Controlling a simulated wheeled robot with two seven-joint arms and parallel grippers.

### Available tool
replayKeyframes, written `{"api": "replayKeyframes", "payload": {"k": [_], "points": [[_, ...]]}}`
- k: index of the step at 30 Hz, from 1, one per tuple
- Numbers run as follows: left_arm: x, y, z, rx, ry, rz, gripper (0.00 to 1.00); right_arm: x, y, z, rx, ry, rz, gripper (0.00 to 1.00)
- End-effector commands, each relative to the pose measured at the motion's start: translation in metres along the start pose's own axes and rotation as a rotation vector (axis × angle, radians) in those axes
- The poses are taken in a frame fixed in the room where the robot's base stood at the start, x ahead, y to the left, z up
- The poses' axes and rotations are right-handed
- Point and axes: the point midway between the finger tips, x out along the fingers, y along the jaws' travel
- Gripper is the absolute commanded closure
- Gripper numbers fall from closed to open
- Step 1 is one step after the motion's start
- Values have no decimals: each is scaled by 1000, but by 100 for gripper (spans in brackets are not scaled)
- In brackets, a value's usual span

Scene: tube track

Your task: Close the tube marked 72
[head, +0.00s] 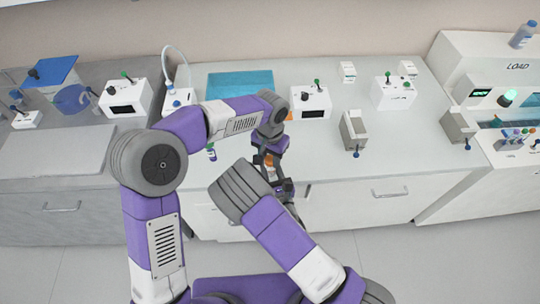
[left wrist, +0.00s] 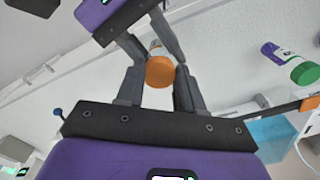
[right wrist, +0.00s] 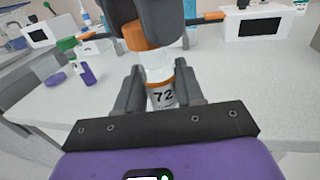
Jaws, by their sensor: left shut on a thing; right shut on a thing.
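The tube marked 72 (right wrist: 162,92) is a clear white tube with an orange band and a black "72" on its label. My right gripper (right wrist: 160,98) is shut on its lower body and holds it upright. It also shows in the head view (head: 271,174). My left gripper (left wrist: 160,72) is above it, shut on an orange cap (left wrist: 160,71). In the right wrist view, the left fingers come down over the top of the tube and hide much of the cap. I cannot tell whether cap and tube touch.
White boxes with small levers (head: 311,102) and a blue mat (head: 240,84) stand further back.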

Motion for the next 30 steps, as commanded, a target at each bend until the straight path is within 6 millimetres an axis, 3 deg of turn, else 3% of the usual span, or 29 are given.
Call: {"api": "replayKeyframes", "payload": {"k": [18, 23, 30], "points": [[10, 0, 0, 40, -1, 0, 91, 0, 0, 0, 0, 0, 0, 100], [10, -1, 0, 276, -1, 1, 91, 0, 0, 0, 0, 0, 0, 100], [10, -3, -1, 766, 0, 1, 91, 0, 0, 0, 0, 0, 0, 100]]}}
